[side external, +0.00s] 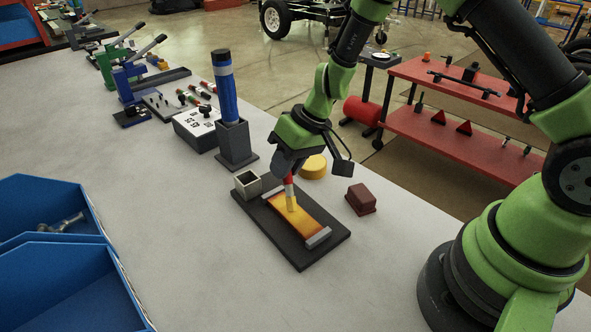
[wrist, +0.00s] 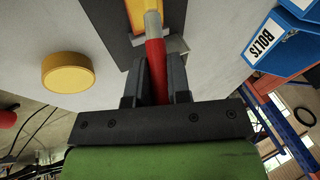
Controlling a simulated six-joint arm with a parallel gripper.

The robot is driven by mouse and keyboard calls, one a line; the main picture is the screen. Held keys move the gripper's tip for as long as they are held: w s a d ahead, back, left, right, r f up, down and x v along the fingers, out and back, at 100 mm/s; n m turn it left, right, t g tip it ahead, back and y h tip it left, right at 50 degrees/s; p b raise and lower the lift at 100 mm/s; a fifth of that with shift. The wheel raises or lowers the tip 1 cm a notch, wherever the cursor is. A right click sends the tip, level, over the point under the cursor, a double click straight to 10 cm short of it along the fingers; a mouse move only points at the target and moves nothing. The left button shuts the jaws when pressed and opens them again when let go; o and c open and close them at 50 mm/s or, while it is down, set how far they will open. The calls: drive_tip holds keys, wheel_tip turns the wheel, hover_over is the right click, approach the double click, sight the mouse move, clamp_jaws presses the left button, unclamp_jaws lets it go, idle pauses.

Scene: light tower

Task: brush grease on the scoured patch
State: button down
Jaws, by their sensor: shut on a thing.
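My gripper (side external: 288,170) is shut on a red-handled brush (side external: 289,185) and holds it tip down. The brush's pale lower end is over the orange-yellow plate (side external: 309,222) and appears to touch it. The plate lies on a dark board (side external: 300,255), with a grey bar (side external: 318,237) across its near end. I cannot make out a distinct scoured patch. A small open square cup (side external: 247,184) stands at the board's far left corner.
A yellow round tin (side external: 313,167) and a dark red block (side external: 361,200) stand right of the board. A blue cylinder (side external: 225,90) stands upright in a grey holder (side external: 235,140) behind. Blue bins (side external: 60,280) are at the left. The bench between bins and board is clear.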

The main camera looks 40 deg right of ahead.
drive_tip(key=shift+w+d, duration=0.15)
drive_tip(key=shift+w, duration=0.7)
drive_tip(key=s, duration=0.8)
drive_tip(key=shift+a, duration=0.4)
wheel_tip(320, 180, up, 8)
